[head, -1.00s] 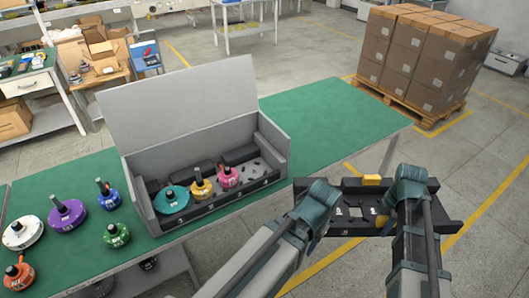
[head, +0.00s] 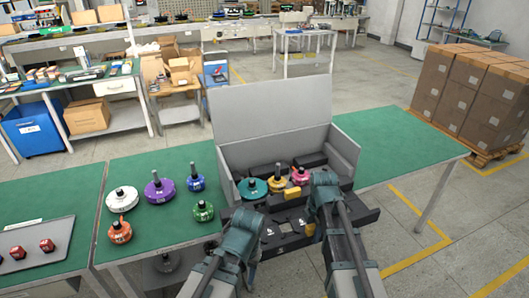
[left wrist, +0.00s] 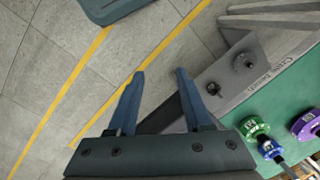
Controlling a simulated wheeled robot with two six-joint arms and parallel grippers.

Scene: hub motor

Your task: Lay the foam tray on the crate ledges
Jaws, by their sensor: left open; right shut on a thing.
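The black foam tray (head: 290,240) with cut-outs and a yellow tab (head: 292,194) is in front of the grey crate (head: 348,152) in the head view, overlapping its front edge. My right gripper (head: 324,182) is shut on the tray's right part. My left gripper (head: 243,216) is by the tray's left end; its fingers (left wrist: 153,95) are spread in the left wrist view. The crate's lid stands open. Inside are teal (head: 252,188), yellow (head: 277,182) and pink (head: 300,175) hub motors. The ledges are hard to make out. I cannot tell whether tray and crate touch.
White (head: 122,199), purple (head: 159,188), blue (head: 196,180), green (head: 203,211) and orange (head: 120,231) motors stand on the green table (head: 400,140) left of the crate. The table right of the crate is clear.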

